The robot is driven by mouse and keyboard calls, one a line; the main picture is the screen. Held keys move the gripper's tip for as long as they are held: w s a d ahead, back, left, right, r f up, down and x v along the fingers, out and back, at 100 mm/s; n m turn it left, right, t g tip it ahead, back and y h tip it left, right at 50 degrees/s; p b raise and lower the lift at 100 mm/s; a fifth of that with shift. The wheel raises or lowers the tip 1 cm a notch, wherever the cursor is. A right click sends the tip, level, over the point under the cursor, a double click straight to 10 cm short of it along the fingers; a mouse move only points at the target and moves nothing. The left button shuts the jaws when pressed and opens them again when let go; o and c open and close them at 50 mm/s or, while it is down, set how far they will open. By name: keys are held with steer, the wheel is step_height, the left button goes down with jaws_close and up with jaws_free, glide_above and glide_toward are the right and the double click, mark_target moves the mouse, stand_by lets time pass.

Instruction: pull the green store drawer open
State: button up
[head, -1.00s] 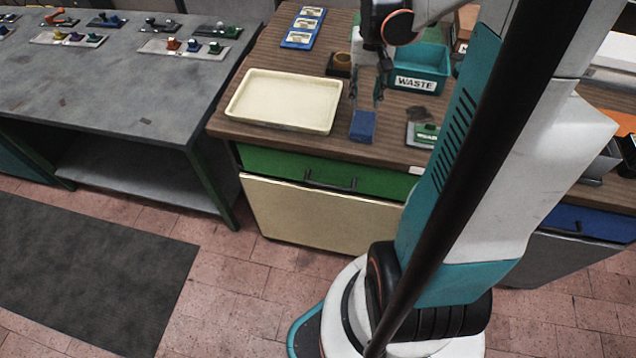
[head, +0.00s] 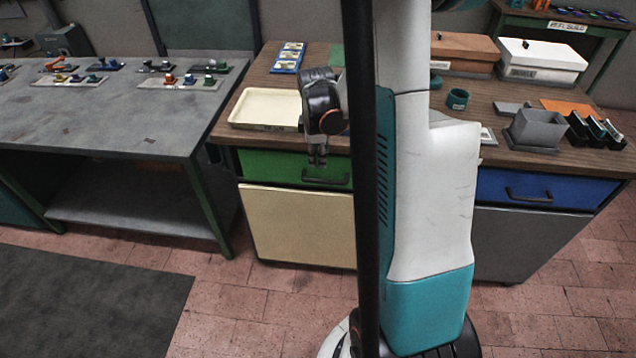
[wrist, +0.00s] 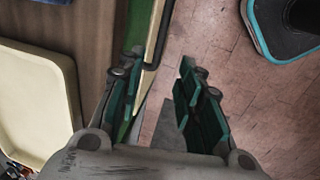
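The green store drawer (head: 268,164) is in the front of the wood-topped bench, left of my arm in the head view. Its front looks flush with the bench. Its dark bar handle (head: 327,180) sits low on the right part of the front. My gripper (head: 317,163) points down just above the handle, in front of the drawer. In the wrist view my gripper (wrist: 160,60) is open, with its two fingers apart. The dark handle (wrist: 160,38) shows between and beyond the fingertips, with the green front (wrist: 138,22) to its left. I cannot tell whether the fingers touch the handle.
A cream tray (head: 262,123) lies on the bench top above the drawer. A cream door (head: 297,222) is below it. A blue drawer (head: 546,189) is further right. A grey table (head: 110,118) stands at the left.

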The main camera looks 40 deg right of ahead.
mark_target(320, 180)
steer(key=f+b, duration=0.1)
steer(key=f, duration=0.3)
steer(key=w+d+f+b, duration=0.1)
steer(key=f+b, duration=0.1)
steer(key=f, duration=0.2)
steer(key=f+b, duration=0.1)
steer(key=f, duration=0.2)
steer(key=shift+w+d+f, duration=0.2)
steer(key=shift+d+f, duration=0.2)
steer(key=shift+c, duration=0.3)
jaws_close()
